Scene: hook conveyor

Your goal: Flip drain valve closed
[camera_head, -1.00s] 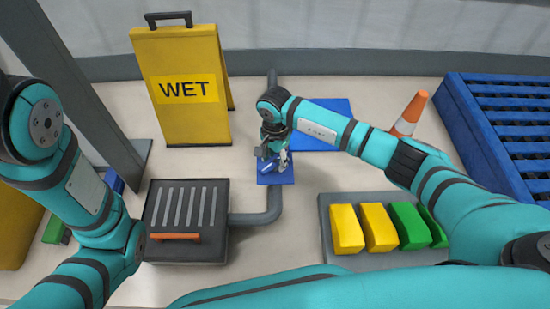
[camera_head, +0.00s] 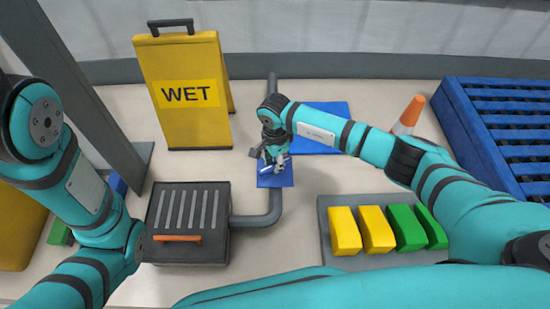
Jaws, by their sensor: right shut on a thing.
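The drain valve sits over a blue plate (camera_head: 277,179) on the grey pipe (camera_head: 257,220), which bends from the drain box (camera_head: 187,251). My right gripper (camera_head: 271,161) points down at the valve, shut on a part of it that looks like the handle. The gripper and wrist cover most of the valve, so the handle's angle is hard to tell. A small dark piece shows just left of the gripper. My left arm is at the left, but its gripper is not in view.
A yellow WET sign (camera_head: 190,125) stands behind left. A grey tray (camera_head: 326,227) with yellow and green blocks lies front right. An orange cone (camera_head: 409,112) and blue pallet (camera_head: 467,137) are at the right. A blue mat (camera_head: 330,112) lies behind my right forearm.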

